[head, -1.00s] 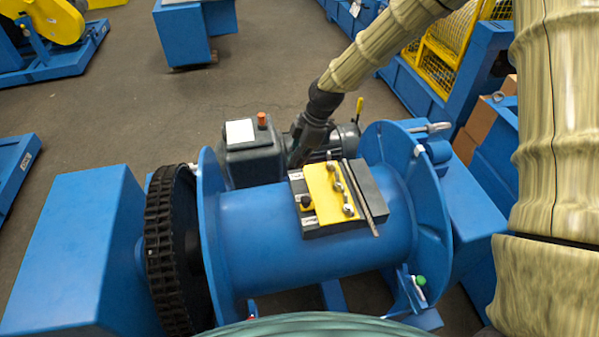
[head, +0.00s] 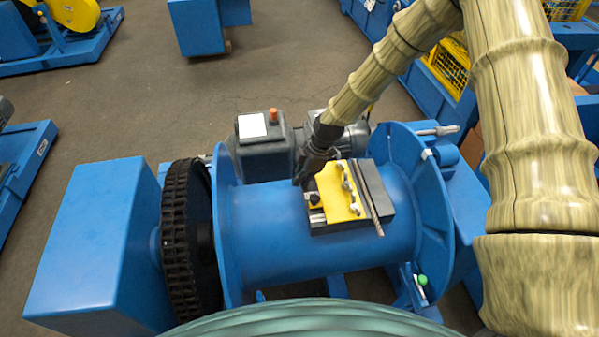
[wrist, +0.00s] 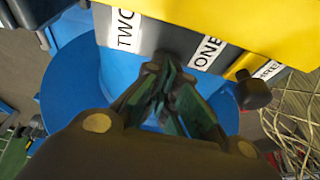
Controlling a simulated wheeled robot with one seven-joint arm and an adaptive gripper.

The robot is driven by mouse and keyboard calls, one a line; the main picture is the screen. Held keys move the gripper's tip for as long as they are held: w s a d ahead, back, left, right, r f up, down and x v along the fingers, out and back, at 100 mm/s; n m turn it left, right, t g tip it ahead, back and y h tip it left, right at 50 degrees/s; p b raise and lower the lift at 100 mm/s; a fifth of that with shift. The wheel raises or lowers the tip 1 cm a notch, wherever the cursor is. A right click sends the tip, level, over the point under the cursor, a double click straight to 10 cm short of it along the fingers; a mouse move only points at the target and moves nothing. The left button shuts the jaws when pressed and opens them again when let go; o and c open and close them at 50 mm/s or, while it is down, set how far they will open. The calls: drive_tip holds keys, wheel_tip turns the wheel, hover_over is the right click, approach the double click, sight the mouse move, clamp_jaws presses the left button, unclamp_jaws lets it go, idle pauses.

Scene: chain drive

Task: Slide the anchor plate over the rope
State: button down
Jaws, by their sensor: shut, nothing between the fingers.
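The yellow anchor plate (head: 337,198) lies on a dark block on top of the blue drum; it also shows in the wrist view (wrist: 230,20). It carries several small metal fittings. The rope (head: 367,190) is a thin grey strand along the block to the right of the plate, its end sticking out past the near edge. A black knob (head: 314,198) is at the plate's left side and also shows in the wrist view (wrist: 255,93). My gripper (head: 309,180) is shut and empty at the block's left side, its tips (wrist: 165,72) close to the labelled dark face. Contact is unclear.
The blue drum (head: 270,235) has a large flange on each side. A black chain wheel (head: 187,240) is at left beside a blue housing (head: 90,240). A grey motor unit (head: 262,150) stands behind the drum. A green-tipped part (head: 421,281) is at lower right.

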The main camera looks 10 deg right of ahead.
sight(326, 180)
drive_tip(key=shift+s+d+r+p, duration=0.1)
drive_tip(key=shift+d+r+p, duration=0.1)
drive_tip(key=shift+d, duration=0.3)
drive_tip(key=shift+d+r+p, duration=0.1)
drive_tip(key=shift+d+p, duration=0.05)
drive_tip(key=shift+d, duration=0.3)
drive_tip(key=shift+d+f, duration=0.2)
drive_tip(key=shift+d, duration=0.15)
drive_tip(key=shift+d, duration=0.15)
drive_tip(key=shift+d+b, duration=1)
drive_tip(key=shift+d, duration=2.05)
